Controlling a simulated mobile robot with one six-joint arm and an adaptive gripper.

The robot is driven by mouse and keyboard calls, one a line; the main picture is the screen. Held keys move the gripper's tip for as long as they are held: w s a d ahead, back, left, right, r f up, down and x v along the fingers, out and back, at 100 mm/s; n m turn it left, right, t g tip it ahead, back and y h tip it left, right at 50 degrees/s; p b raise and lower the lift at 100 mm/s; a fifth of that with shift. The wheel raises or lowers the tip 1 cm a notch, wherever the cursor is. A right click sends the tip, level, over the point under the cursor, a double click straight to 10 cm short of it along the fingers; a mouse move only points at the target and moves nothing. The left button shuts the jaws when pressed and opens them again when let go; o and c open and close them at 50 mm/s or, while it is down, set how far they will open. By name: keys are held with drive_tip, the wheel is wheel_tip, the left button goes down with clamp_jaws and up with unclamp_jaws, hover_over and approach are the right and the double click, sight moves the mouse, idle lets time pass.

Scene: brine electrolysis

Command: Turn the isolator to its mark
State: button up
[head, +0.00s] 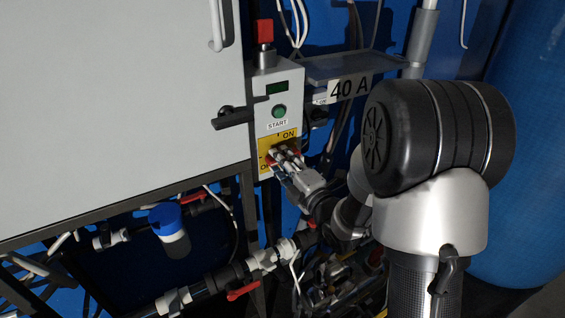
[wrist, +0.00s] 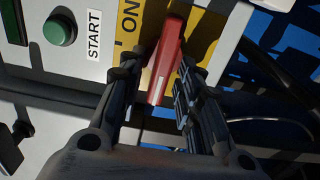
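The isolator is a red handle (wrist: 165,62) on a yellow plate (head: 264,146) at the bottom of the grey control box. An "ON" label (head: 288,134) sits on the plate above the handle; a partly covered label is at its lower left. The handle lies roughly crosswise on the plate, slightly tilted. My gripper (head: 284,154) is at the plate, its two fingers straddling the handle. In the wrist view, narrow gaps show between handle and fingers (wrist: 161,75). In the head view the fingers hide most of the handle.
Above are a green START button (head: 279,111), a small display (head: 277,87) and a red-topped part (head: 265,32). A black lever (head: 232,118) juts out left of the box. A "40 A" sign (head: 349,88) is to the right. Pipes with red valve handles (head: 243,290) run below.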

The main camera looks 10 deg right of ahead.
drive_tip(key=v, duration=0.7)
drive_tip(key=shift+s, duration=0.25)
drive_tip(key=shift+d+r, duration=0.1)
idle(0.4)
drive_tip(key=s+d+r+m+g+h, duration=0.2)
drive_tip(key=s+d+m+g+h, duration=0.35)
drive_tip(key=m, duration=0.75)
drive_tip(key=s+a+m+g, duration=0.3)
drive_tip(key=s+m, duration=0.1)
drive_tip(key=s, duration=0.7)
drive_tip(key=s+a+m+g, duration=0.3)
drive_tip(key=s+m+g, duration=0.1)
drive_tip(key=s, duration=0.7)
drive_tip(key=shift+s+a+m, duration=0.3)
drive_tip(key=shift+s+m, duration=0.1)
